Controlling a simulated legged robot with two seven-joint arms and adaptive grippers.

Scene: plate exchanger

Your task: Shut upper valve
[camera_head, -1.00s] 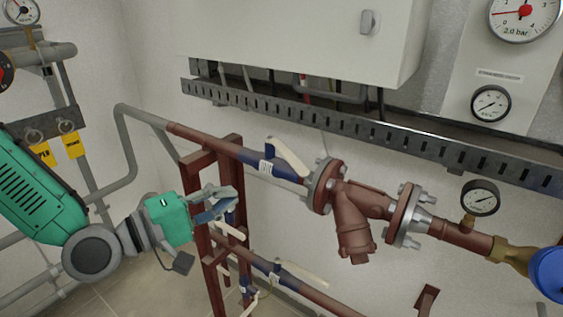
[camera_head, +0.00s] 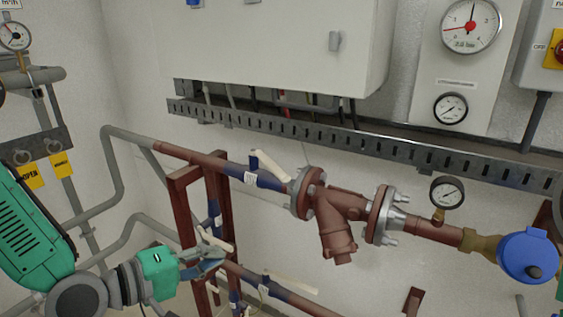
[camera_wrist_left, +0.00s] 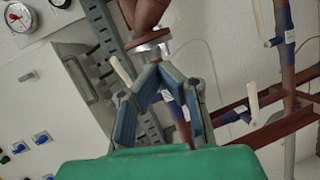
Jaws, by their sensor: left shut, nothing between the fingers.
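The upper valve (camera_head: 257,178) has a dark blue body on the upper red-brown pipe, left of a flange. Its cream lever (camera_head: 276,166) slants across the pipe, up to the left and down to the right. My left gripper (camera_head: 222,262) is shut and empty, below and left of this valve and apart from it in the head view. In the left wrist view, its fingers (camera_wrist_left: 158,72) meet at the tips. A cream lever (camera_wrist_left: 121,70) shows behind them there, seemingly the upper valve's, with its body partly hidden by the fingers. My right gripper is not in view.
A lower valve (camera_head: 275,287) with a cream lever sits on the lower pipe. A red frame (camera_head: 185,206) stands beside my left gripper. A flanged strainer (camera_head: 338,212) is right of the upper valve. A perforated cable tray (camera_head: 345,142) runs above.

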